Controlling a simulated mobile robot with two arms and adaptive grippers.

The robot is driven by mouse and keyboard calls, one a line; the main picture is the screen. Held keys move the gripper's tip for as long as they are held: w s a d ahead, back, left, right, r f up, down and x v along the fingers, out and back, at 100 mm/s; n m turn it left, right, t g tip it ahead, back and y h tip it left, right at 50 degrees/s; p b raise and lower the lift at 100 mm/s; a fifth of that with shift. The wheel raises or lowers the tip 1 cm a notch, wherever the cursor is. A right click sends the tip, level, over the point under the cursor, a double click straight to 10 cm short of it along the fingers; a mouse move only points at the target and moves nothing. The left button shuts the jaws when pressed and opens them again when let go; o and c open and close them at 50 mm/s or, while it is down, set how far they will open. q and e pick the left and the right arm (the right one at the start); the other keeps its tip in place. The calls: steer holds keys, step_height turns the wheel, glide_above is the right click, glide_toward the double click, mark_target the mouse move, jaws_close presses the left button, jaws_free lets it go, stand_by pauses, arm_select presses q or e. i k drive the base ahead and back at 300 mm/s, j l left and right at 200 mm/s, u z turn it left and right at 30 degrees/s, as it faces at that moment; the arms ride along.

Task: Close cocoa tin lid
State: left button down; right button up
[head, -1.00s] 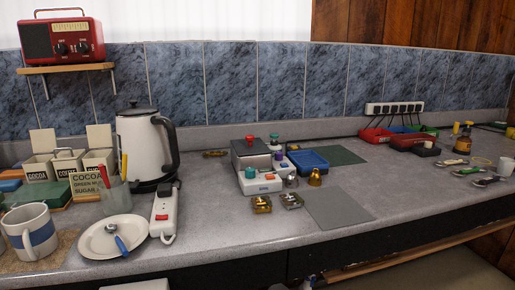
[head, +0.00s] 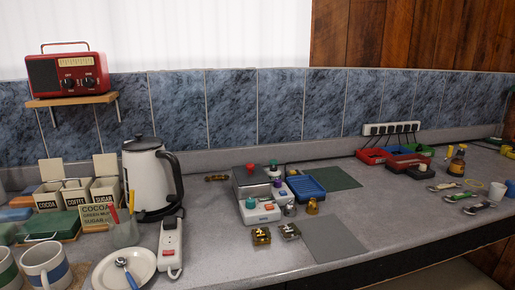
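The cocoa tin (head: 46,205) is a cream box with a dark COCOA label, at the left end of a row of tins in the head view. Its square lid (head: 51,171) stands upright at the back, so the tin is open. The coffee tin (head: 75,200) is beside it and has no raised lid. The sugar tin (head: 105,195) is on the right, with its lid (head: 105,165) also standing up. A green box in front is close to the cocoa tin's lower front. Neither of my grippers is in view.
A green box (head: 48,228), a COCOA card (head: 98,215) and a glass (head: 126,233) with pens stand in front of the tins. A kettle (head: 146,180) is to the right. Mugs (head: 45,264) and a plate (head: 108,272) fill the front left. A red radio (head: 68,74) sits above.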

mark_target(50, 169)
steer(key=u, duration=1)
